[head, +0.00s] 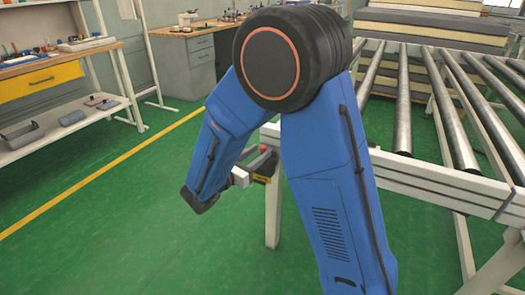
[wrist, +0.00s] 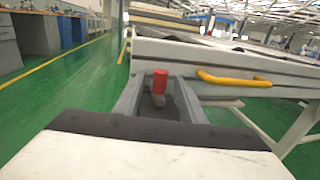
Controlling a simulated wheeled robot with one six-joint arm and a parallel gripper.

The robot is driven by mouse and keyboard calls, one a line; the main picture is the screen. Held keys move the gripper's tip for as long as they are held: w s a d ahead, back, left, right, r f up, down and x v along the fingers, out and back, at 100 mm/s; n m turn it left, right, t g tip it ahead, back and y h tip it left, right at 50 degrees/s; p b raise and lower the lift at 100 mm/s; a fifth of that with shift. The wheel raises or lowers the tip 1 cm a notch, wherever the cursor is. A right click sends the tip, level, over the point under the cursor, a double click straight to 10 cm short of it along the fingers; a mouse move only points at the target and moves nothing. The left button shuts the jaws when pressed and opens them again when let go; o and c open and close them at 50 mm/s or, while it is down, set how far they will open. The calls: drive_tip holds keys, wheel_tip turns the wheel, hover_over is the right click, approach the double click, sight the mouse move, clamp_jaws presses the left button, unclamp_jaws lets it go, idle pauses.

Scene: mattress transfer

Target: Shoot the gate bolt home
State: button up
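The bolt's red knob (wrist: 160,82) stands upright between the two grey fingers of my gripper (wrist: 160,88) in the wrist view. The fingers are apart, with a gap visible on each side of the knob. The knob's lower part and the rest of the bolt are mostly hidden by the gripper. In the head view the red knob (head: 263,149) is a small spot beside my gripper (head: 258,163), close to the conveyor's white end rail. A yellow handle (wrist: 234,78) is fixed to the white gate rail (wrist: 280,72), right of my gripper.
The roller conveyor (head: 403,105) stands at the right on white legs, with stacked mattresses (head: 430,22) behind it. A workbench (head: 60,60) with shelves stands at the left. Green floor with a yellow line (head: 95,180) lies clear between them. My blue arm hides part of the rail.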

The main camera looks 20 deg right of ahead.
drive_tip(key=v, duration=1.4)
drive_tip(key=shift+d+r, duration=0.1)
drive_tip(key=shift+d, duration=0.05)
drive_tip(key=s+d+r+m+g+y, duration=0.1)
drive_tip(key=s+d+m+g, duration=0.2)
drive_tip(key=d, duration=0.3)
drive_tip(key=s+d+m+g+y, duration=0.2)
drive_tip(key=s+d+m+g, duration=0.15)
drive_tip(key=d, duration=0.25)
drive_tip(key=s+d+r+m+g+y, duration=0.1)
drive_tip(key=s+d+m+g, duration=0.1)
drive_tip(key=s+d+m, duration=0.3)
drive_tip(key=s+d+r+m+t+y, duration=0.1)
drive_tip(key=s+m+y, duration=0.4)
drive_tip(key=s+m, duration=0.1)
drive_tip(key=s+d+r+m+t+y, duration=0.1)
drive_tip(key=s+d+m+t+y, duration=0.1)
drive_tip(key=s+m+y, duration=0.3)
drive_tip(key=shift+s+r+m+y, duration=0.25)
drive_tip(key=shift+s+m+y, duration=0.15)
drive_tip(key=shift+s+m, duration=0.7)
drive_tip(key=shift+w, duration=0.15)
